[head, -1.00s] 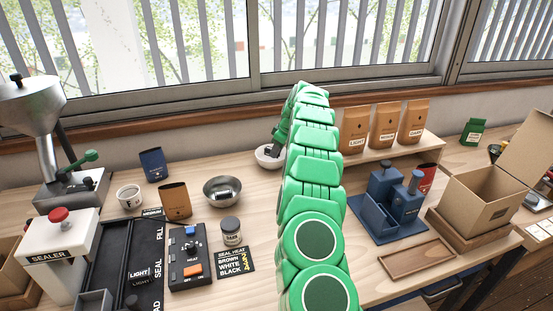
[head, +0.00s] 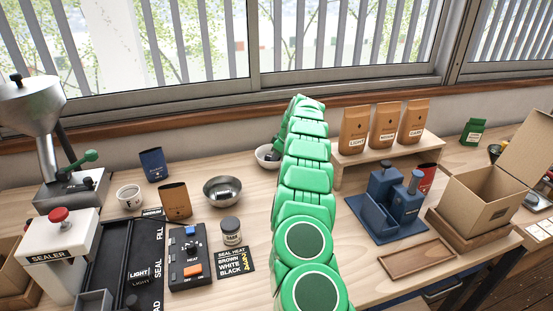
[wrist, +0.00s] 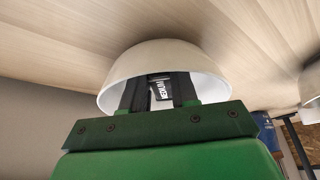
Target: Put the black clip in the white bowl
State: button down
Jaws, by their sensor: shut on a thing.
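The white bowl (head: 264,157) stands on the counter near the back wall, its right side hidden behind my green arm. In the wrist view the bowl (wrist: 135,62) is large and close. My gripper (wrist: 160,88) has its dark fingers reaching inside the bowl's rim. The fingers are shut on the black clip (wrist: 159,90), a small dark piece with a pale face lettered MEDIUM. I cannot tell whether the clip touches the bowl's inside. In the head view my gripper is almost wholly hidden behind the arm.
A metal bowl (head: 222,189) with small pieces inside, a brown pouch (head: 175,201) and a lidded jar (head: 231,231) stand left of the arm. Brown bags (head: 384,124) stand on a shelf to the right. A blue press (head: 402,202) is below them.

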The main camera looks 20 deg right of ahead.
jog(key=c, duration=1.1)
grip_release()
jog(key=shift+f, duration=0.15)
jog(key=shift+c, duration=0.2)
jog(key=v, duration=1.2)
jog(key=s+a+r+m+g+y, duration=0.1)
jog(key=s+a+r+g, duration=0.1)
jog(key=s+a+r, duration=0.95)
jog(key=s+a+r+m, duration=0.1)
jog(key=s+a, duration=0.3)
jog(key=s, duration=0.4)
jog(key=s+a+r+m, duration=0.1)
jog(key=s+a+r, duration=0.15)
jog(key=s, duration=0.55)
jog(key=s+f+m+g+h, duration=0.1)
jog(key=s+f+m+h, duration=0.1)
jog(key=s, duration=1.7)
jog(key=s+d+f+m+g+h, duration=0.1)
jog(key=s+f+m, duration=0.3)
jog(key=s, duration=1.5)
jog(key=shift+s+f+g+h, duration=0.35)
jog(key=shift+g+h, duration=0.15)
jog(key=shift+h, duration=0.1)
